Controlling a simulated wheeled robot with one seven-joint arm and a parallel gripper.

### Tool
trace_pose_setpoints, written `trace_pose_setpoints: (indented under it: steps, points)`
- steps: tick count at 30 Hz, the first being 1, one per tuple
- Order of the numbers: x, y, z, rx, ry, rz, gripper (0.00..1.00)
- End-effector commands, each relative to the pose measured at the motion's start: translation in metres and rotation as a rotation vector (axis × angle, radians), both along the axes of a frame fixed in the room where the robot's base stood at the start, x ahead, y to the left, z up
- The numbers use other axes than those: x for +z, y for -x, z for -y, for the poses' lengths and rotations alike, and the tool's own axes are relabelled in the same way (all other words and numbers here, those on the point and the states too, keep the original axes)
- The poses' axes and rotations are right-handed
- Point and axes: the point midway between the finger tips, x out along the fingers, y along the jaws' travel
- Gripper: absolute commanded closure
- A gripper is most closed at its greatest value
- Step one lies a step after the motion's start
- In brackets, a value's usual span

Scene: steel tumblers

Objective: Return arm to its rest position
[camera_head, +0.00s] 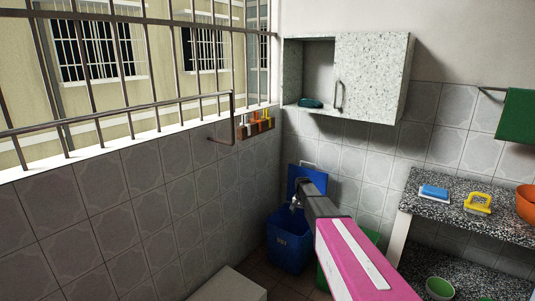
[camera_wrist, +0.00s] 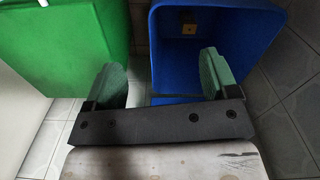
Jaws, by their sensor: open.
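My gripper (camera_wrist: 161,74) is open, with its two green fingers apart and nothing between them in the wrist view. My pink and grey arm reaches down and away in the head view, and my gripper (camera_head: 297,200) is small there, over the blue bin (camera_head: 288,245). In the wrist view the blue bin (camera_wrist: 164,60) lies beyond the fingers, with its inside showing. A small tan item (camera_wrist: 189,29) shows inside it; I cannot tell what it is. The green bin (camera_wrist: 60,45) is to the left in the wrist view. My arm partly hides the green bin in the head view.
A speckled counter (camera_head: 455,213) on the right holds a blue sponge-like item (camera_head: 434,191), a yellow-handled brush (camera_head: 478,203) and an orange bowl (camera_head: 527,203). A wall cabinet (camera_head: 370,77) hangs above. A barred window and a rail (camera_head: 233,118) are at left. A pale box (camera_head: 228,286) stands low in front.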

Motion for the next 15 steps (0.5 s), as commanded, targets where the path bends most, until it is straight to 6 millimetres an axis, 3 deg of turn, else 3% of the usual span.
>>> trace_pose_setpoints:
  steps: [1, 3, 12, 15]
  points:
    - [0.008, 0.052, 0.000, 0.032, 0.000, 0.000, 0.20]
    - [0.014, 0.097, 0.000, 0.082, 0.000, 0.000, 0.20]
    - [0.046, 0.287, 0.000, 0.292, 0.000, 0.002, 0.20]
    - [0.056, 0.337, 0.000, 0.351, 0.001, 0.002, 0.20]
